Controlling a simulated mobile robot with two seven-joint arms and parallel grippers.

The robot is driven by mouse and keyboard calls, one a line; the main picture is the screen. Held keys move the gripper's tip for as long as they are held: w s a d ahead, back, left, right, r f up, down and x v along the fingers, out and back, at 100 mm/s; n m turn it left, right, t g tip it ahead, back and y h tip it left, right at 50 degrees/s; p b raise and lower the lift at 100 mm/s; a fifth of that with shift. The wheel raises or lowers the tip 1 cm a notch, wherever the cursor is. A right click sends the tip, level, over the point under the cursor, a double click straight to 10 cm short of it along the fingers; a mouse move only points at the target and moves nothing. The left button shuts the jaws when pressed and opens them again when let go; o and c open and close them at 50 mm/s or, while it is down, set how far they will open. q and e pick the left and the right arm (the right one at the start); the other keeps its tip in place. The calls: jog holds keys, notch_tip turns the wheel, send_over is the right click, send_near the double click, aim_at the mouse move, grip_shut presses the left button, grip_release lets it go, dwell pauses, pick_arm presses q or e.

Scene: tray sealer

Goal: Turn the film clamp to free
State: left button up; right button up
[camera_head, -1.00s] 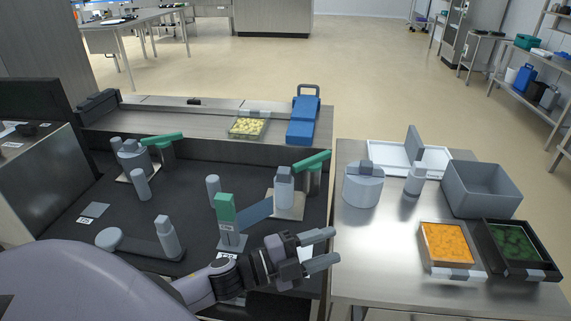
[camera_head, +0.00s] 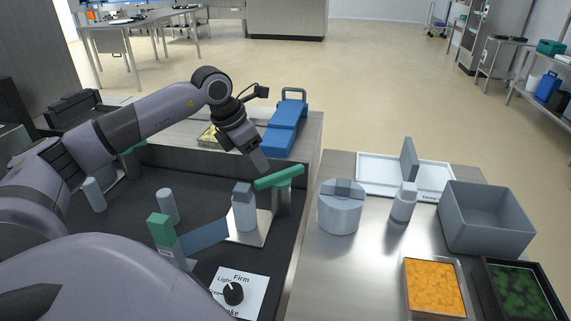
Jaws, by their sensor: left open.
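A black dial knob (camera_head: 233,293) sits on a white label plate (camera_head: 254,288) at the bottom centre, marked "Firm", "Light" and a partly legible word that seems to be "Free". The lower lettering is partly hidden. The knob's white pointer seems to point up and left, near "Light". My left gripper (camera_head: 259,160) is open and empty, fingers pointing down and right. It is above and behind the dial, beside the right green lever (camera_head: 279,178); I cannot tell if they touch. My right gripper is not in view.
A green-topped upright post (camera_head: 161,229) with a blue-grey arm (camera_head: 205,236) stands left of the dial. A grey-white bottle-shaped part (camera_head: 244,208) stands behind it. On the right table are a grey bin (camera_head: 487,222), an orange-filled tray (camera_head: 405,285) and a white cylinder (camera_head: 340,213).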

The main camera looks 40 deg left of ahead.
aim_at(270, 177)
pick_arm(q)
jog(key=shift+w, duration=0.4)
jog(key=shift+w+f, duration=0.15)
jog(key=shift+f, duration=0.05)
jog(key=x, duration=0.6)
jog(key=shift+f, duration=0.25)
grip_shut()
